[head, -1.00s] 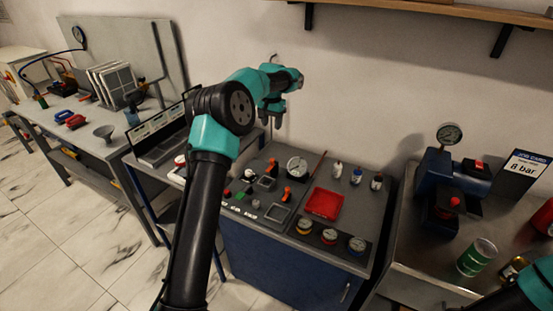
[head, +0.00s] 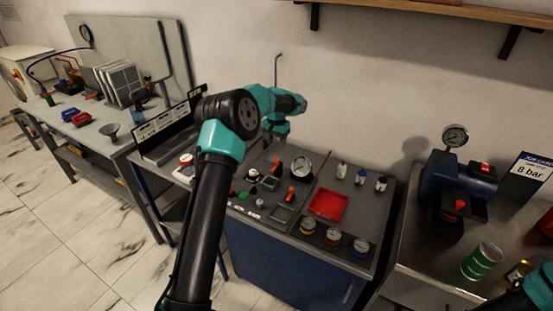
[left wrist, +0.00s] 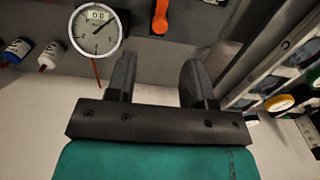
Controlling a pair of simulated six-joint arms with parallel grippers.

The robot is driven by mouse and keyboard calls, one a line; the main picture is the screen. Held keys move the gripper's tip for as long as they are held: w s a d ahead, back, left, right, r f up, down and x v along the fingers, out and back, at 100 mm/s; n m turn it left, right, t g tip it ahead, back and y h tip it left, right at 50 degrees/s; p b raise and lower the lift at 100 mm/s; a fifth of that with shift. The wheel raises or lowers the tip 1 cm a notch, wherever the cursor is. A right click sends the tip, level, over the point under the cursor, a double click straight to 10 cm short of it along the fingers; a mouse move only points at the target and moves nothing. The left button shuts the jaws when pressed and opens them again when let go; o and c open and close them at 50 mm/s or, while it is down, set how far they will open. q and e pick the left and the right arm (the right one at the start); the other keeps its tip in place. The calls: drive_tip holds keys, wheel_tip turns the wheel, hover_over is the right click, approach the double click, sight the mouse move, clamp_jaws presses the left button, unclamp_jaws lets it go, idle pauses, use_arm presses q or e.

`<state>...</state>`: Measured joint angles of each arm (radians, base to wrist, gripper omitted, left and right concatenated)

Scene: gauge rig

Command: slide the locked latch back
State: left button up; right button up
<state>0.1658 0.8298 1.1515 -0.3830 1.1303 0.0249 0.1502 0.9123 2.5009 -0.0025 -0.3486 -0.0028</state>
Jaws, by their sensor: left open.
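Two orange-red levers stand on the bench panel, one front (head: 291,194) and one behind it (head: 277,166). I cannot tell which part of the panel is the locked latch. In the left wrist view an orange lever (left wrist: 160,17) shows at the top, beyond the fingers. My left gripper (head: 276,139) hangs above the back of the panel, left of the white dial gauge (head: 301,166). In the left wrist view its two fingers (left wrist: 158,80) are apart with nothing between them. My right gripper is out of view; only a bit of that arm shows at bottom right.
A red tray (head: 328,204) and small bottles (head: 360,176) sit right of the levers. Several round gauges (head: 333,235) line the front edge. An open black case (head: 165,135) stands left. A blue pressure rig (head: 458,190) and a green can (head: 481,261) are right.

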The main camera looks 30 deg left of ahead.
sight(276, 159)
use_arm(q)
wheel_tip(276, 159, down, 9)
drive_tip(key=shift+r, duration=0.15)
idle(0.4)
clamp_jaws()
idle(0.3)
